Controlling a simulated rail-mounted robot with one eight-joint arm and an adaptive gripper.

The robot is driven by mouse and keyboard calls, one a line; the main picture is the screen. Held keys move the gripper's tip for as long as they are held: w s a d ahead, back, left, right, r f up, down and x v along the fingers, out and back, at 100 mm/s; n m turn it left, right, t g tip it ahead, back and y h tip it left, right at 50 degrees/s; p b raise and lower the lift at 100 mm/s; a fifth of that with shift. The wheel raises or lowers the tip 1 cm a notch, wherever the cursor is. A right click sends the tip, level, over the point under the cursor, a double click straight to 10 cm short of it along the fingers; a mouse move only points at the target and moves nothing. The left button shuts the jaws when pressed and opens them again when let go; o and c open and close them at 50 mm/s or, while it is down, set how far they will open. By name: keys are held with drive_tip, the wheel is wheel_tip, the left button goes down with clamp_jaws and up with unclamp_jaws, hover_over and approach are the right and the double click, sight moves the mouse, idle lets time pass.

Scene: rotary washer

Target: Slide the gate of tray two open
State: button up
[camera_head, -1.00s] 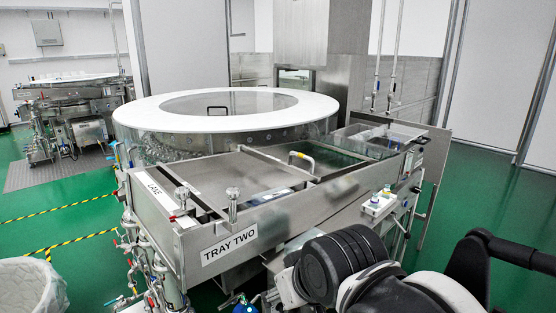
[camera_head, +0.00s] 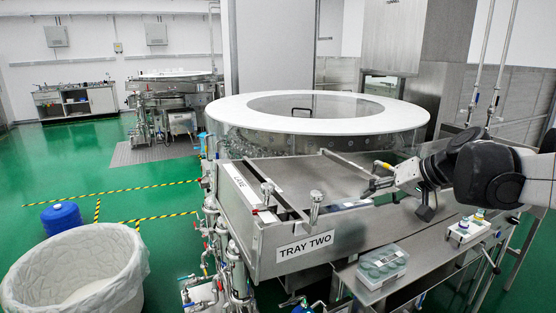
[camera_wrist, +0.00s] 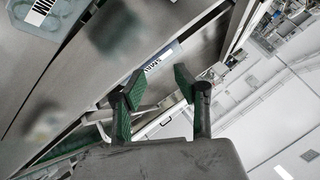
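Tray two (camera_head: 345,238) is a steel tray in front of the round washer, with a "TRAY TWO" label (camera_head: 305,246) on its front corner. Two upright metal knobs, one at the left (camera_head: 267,193) and one at the right (camera_head: 315,205), stand by a narrow bar at its left end. I cannot tell for certain which part is the gate. My gripper (camera_head: 370,188) is over the tray, right of the knobs and apart from them. In the wrist view its green-padded fingers (camera_wrist: 152,88) are spread with nothing gripped. A small labelled piece (camera_wrist: 155,62) lies beyond them.
The washer's white ring (camera_head: 225,112) is behind the tray. A clear box (camera_head: 382,268) of round items and a small white holder (camera_head: 466,231) sit on the right-hand shelf. A lined bin (camera_head: 75,270) and blue drum (camera_head: 61,218) stand on the floor at left.

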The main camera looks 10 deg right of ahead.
drive_tip(key=w+d+r+t+y, duration=0.15)
drive_tip(key=w+d, duration=0.35)
drive_tip(key=d, duration=0.5)
drive_tip(key=t+y, duration=0.1)
drive_tip(key=t, duration=0.2)
approach(387, 166)
drive_tip(key=x, duration=1)
drive_tip(key=shift+w+d+f+p, duration=0.15)
drive_tip(key=shift+w+d+p, duration=0.1)
drive_tip(key=shift+w+p, duration=0.1)
clamp_jaws()
